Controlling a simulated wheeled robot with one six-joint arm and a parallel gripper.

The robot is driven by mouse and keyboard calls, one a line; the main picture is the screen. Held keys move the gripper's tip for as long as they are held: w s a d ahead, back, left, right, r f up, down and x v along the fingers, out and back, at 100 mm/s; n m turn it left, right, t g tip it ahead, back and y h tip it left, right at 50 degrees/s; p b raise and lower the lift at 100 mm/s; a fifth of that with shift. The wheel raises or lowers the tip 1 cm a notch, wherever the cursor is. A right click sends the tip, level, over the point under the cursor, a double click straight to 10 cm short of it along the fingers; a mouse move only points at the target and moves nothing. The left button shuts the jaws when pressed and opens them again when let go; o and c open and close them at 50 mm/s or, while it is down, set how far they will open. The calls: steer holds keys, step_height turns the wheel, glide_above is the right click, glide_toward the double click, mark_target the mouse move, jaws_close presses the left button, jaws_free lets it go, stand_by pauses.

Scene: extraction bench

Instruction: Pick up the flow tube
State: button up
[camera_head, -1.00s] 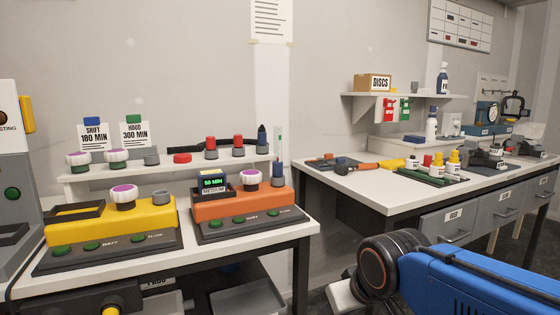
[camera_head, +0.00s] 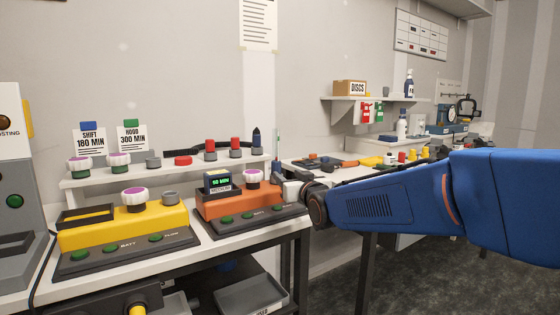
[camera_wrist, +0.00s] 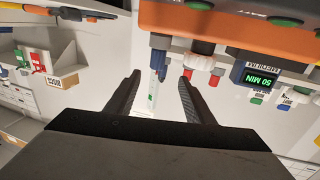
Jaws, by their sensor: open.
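The flow tube appears to be the slim, clear upright tube with green on it (camera_head: 276,146) at the right end of the small raised shelf. In the wrist view, which is upside down, a pale tube with a green mark (camera_wrist: 152,97) shows between my two fingers. My gripper (camera_wrist: 160,77) is open, with dark ribbed fingers either side of that line of sight. I see no contact with the tube, and how far off it is I cannot tell. In the head view my gripper (camera_head: 290,190) is beside the orange unit's right end; its fingertips are hard to make out.
The orange unit (camera_head: 225,205) with a 50 MIN display and the yellow unit (camera_head: 120,230) stand on the left bench. A dark blue pointed piece (camera_head: 256,138) and red-topped pieces (camera_head: 210,147) stand on the shelf near the tube. Another bench with tools lies behind my arm.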

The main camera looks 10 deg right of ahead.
mark_target(276, 167)
steer(key=w, duration=0.8)
steer(key=w+a, duration=0.1)
steer(key=w, duration=0.2)
steer(key=shift+w+a, duration=0.1)
steer(key=shift+w, duration=0.3)
steer(key=shift+w+r, duration=0.2)
steer(key=shift+w, duration=1.15)
steer(key=shift+w+r, duration=0.2)
steer(key=shift+w, duration=1.15)
jaws_close()
steer(key=shift+r, duration=0.1)
